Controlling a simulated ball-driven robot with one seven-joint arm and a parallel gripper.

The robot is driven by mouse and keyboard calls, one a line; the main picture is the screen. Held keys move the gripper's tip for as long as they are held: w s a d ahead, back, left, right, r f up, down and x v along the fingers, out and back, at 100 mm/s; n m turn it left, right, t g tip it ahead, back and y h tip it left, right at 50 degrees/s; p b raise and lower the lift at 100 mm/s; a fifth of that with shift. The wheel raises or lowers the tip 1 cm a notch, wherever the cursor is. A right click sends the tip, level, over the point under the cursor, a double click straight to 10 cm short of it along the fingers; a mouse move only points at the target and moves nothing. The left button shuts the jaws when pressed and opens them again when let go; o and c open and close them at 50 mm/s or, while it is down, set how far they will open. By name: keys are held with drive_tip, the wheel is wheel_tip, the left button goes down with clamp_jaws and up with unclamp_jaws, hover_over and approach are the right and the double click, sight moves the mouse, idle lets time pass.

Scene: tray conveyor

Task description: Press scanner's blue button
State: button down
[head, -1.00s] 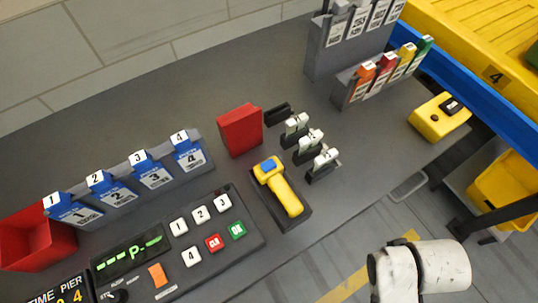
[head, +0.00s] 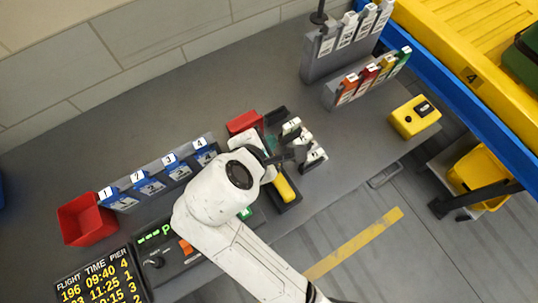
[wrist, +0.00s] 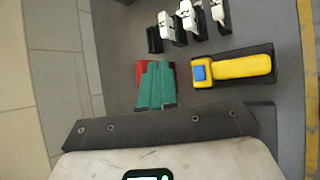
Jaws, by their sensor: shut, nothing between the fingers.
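The yellow scanner (wrist: 240,67) lies in its dark cradle, right of my gripper in the wrist view. Its blue button (wrist: 200,73) is in plain sight there, near the end closest to my fingers. My gripper (wrist: 157,70) has teal fingers, closed together and empty. They are beside the button, apart from it in the picture; their height above the table is hard to tell. In the head view my arm covers the button, and only the scanner's yellow handle (head: 285,188) shows. My gripper (head: 271,145) is mostly hidden there too.
A red box (head: 242,122) stands close behind my fingers. Several white-topped holders (head: 303,140) stand right of it. A keypad panel (head: 160,262) is partly under my arm. Numbered blue tags (head: 160,178), a red bin (head: 85,220) and a yellow box (head: 414,117) are farther off.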

idle(0.4)
wheel_tip(320, 180, down, 7)
drive_tip(key=b, duration=0.6)
drive_tip(key=shift+f, duration=0.9)
idle(1.3)
drive_tip(key=shift+f, duration=0.4)
drive_tip(key=shift+f, duration=0.4)
idle(0.6)
drive_tip(key=shift+r, duration=0.15)
drive_tip(key=shift+r+p, duration=0.7)
drive_tip(key=shift+p, duration=0.55)
